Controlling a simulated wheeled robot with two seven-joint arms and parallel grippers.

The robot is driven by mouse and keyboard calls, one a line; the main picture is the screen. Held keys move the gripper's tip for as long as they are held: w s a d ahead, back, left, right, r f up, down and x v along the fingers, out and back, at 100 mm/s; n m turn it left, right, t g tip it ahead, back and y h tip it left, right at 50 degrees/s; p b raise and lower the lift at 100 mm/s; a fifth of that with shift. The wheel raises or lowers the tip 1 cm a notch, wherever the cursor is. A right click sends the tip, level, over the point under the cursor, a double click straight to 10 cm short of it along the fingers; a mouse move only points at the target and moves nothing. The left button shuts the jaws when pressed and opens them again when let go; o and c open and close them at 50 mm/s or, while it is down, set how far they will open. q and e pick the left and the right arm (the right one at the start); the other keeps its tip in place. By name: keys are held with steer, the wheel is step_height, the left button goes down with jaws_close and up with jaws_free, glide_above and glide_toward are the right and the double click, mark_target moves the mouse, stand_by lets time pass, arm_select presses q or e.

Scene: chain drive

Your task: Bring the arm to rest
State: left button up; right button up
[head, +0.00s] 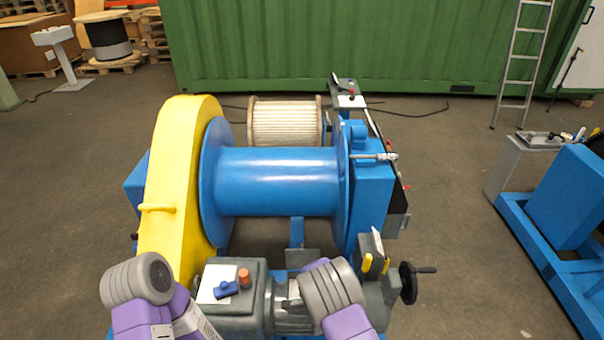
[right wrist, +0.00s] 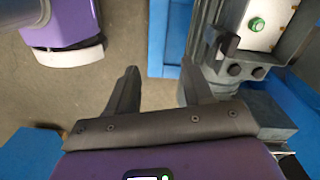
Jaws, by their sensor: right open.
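My right gripper (right wrist: 160,88) shows in the right wrist view with its two dark fingers spread apart and nothing between them. Bare floor and the edge of a blue frame show past the fingertips. A grey housing with a green button (right wrist: 257,25) is just beyond the right finger; I cannot tell whether they touch. In the head view both my purple and grey arms come in at the bottom, in front of the winch, and neither gripper's fingers can be seen. My right arm partly covers the grey motor (head: 290,315).
The winch has a yellow guard (head: 173,180), a blue drum (head: 278,180) and a grey box (head: 235,290) with a blue and an orange item on top. A handwheel (head: 409,282) sticks out at right. Open floor (head: 470,260) lies between it and another blue machine (head: 570,200).

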steer(key=s+d+f+n+y+b, duration=0.1)
steer(key=s+d+f+n+b, duration=0.3)
steer(key=s+d+f+n, duration=0.45)
steer(key=s+a+r+n+t+y+b, duration=0.1)
steer(key=s+a+n+y+b, duration=0.2)
steer(key=s, duration=0.7)
steer(key=shift+s+n, duration=0.2)
steer(key=shift+n, duration=0.25)
steer(key=shift+c, duration=0.8)
steer(key=shift+d, duration=0.1)
